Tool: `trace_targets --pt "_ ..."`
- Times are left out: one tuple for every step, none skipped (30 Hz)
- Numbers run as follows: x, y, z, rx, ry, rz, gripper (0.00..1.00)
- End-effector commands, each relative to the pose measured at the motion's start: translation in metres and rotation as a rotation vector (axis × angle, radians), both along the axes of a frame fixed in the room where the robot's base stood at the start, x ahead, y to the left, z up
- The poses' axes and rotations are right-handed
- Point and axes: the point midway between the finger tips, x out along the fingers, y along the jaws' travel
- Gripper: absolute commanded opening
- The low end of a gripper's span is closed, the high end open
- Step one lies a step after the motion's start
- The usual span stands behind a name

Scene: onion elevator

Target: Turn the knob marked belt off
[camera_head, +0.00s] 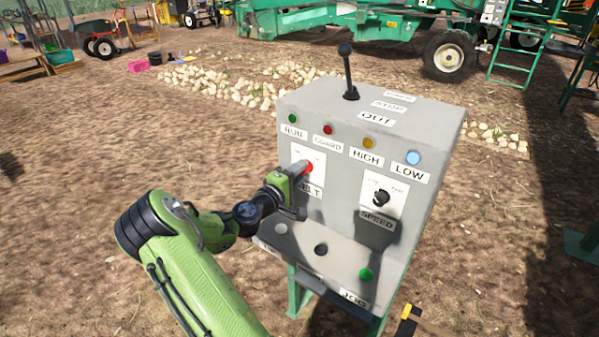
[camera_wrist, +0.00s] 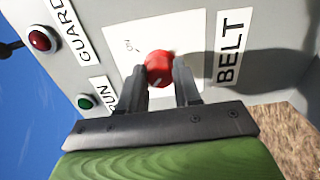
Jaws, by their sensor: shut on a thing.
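The red belt knob (camera_head: 307,166) is on the white plate of the grey control box (camera_head: 408,238), above the label reading BELT. In the wrist view the red knob (camera_wrist: 159,68) shows between the two fingers, with a pale mark on its face. The white plate (camera_wrist: 190,38) bears small lettering, of which ON can be made out. My gripper (camera_head: 300,178) reaches the plate from the left. In the wrist view my gripper (camera_wrist: 161,84) is shut on the red knob. The fingers hide part of the knob's sides and of the plate.
A black speed knob (camera_head: 381,198) is to the right on the panel. A black lever (camera_head: 347,72) stands on top. Lamps line the upper panel, including the red guard lamp (camera_wrist: 40,39). A green button (camera_head: 366,274) is on the lower ledge. Bare ground lies left.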

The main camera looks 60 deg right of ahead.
Motion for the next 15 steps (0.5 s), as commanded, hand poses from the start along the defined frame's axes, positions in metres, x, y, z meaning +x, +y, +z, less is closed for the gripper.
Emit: trace_targets --pt "0.0004 0.0002 -0.0009 0.001 0.002 0.001 0.02" --pt "0.0004 0.0002 -0.0009 0.001 0.002 0.001 0.02" --pt "0.0004 0.0002 -0.0009 0.001 0.002 0.001 0.02" --pt "0.0004 0.0002 -0.0009 0.001 0.002 0.001 0.02" --pt "0.0004 0.0002 -0.0010 0.001 0.002 0.001 0.02" --pt "0.0005 0.0003 -0.0010 0.002 0.002 0.001 0.02" --pt "0.0004 0.0002 -0.0010 0.002 0.002 0.001 0.37" --pt "0.0004 0.0002 -0.0010 0.002 0.002 0.001 0.42" --pt "0.0004 0.0002 -0.0009 0.001 0.002 0.001 0.48" --pt "0.0004 0.0002 -0.0009 0.001 0.001 0.001 0.53" --pt "0.0004 0.0002 -0.0008 0.001 0.001 0.001 0.57" --pt "0.0003 0.0002 -0.0007 0.001 0.001 0.001 0.58" --pt "0.0003 0.0002 -0.0007 0.001 0.001 0.001 0.58" --pt "0.0003 0.0002 -0.0006 0.001 0.001 0.001 0.58" --pt "0.0002 0.0002 -0.0006 0.001 0.001 0.001 0.58"
